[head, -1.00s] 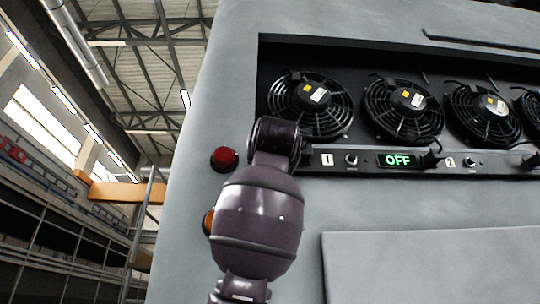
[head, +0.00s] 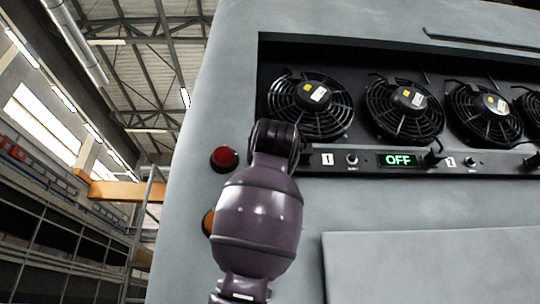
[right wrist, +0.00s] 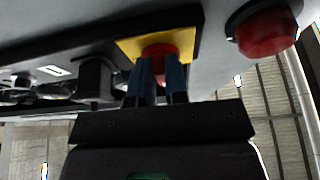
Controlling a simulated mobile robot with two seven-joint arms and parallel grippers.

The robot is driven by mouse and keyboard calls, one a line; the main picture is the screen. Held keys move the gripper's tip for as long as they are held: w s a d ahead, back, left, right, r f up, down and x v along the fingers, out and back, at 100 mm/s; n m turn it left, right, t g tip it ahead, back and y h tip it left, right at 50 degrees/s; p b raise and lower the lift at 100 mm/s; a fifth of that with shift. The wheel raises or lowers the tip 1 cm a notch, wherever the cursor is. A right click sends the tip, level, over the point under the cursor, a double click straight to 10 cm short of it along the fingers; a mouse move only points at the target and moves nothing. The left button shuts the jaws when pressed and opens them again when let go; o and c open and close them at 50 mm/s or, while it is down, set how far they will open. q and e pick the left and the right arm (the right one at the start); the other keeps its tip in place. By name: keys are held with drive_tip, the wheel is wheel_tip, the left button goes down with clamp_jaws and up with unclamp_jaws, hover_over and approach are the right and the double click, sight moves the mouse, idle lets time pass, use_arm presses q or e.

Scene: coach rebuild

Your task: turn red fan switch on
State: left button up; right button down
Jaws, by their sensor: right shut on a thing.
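In the right wrist view, a red fan switch (right wrist: 158,49) sits on a yellow plate (right wrist: 188,42) on the dark panel strip. My right gripper (right wrist: 156,80) has its two blue fingers close together on the red switch. In the head view my dark purple right arm covers the left end of the panel, so the switch and fingertips are hidden there. The green display (head: 397,160) on the strip reads OFF. My left gripper is in neither view.
Several black fans (head: 310,106) sit in the recess above the strip. A small knob (head: 351,158) is left of the display. A red dome (head: 224,159) is on the grey wall left of my arm, with an orange one (head: 208,222) below, partly covered.

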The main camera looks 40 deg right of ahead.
drive_tip(key=m+g+h, duration=0.1)
drive_tip(key=m+g, duration=0.1)
drive_tip(key=m, duration=0.5)
drive_tip(key=a+r+m+g+h+p, duration=0.1)
drive_tip(key=m+g, duration=0.2)
drive_tip(key=m, duration=0.4)
drive_tip(key=w+m+g+h, duration=0.1)
drive_tip(key=m+g, duration=0.2)
drive_tip(key=m, duration=0.5)
drive_tip(key=shift+a+r+p, duration=0.2)
drive_tip(key=shift+r+p, duration=0.15)
drive_tip(key=c, duration=1.1)
unclamp_jaws()
drive_tip(key=shift+s, duration=0.1)
drive_tip(key=shift+c, duration=0.2)
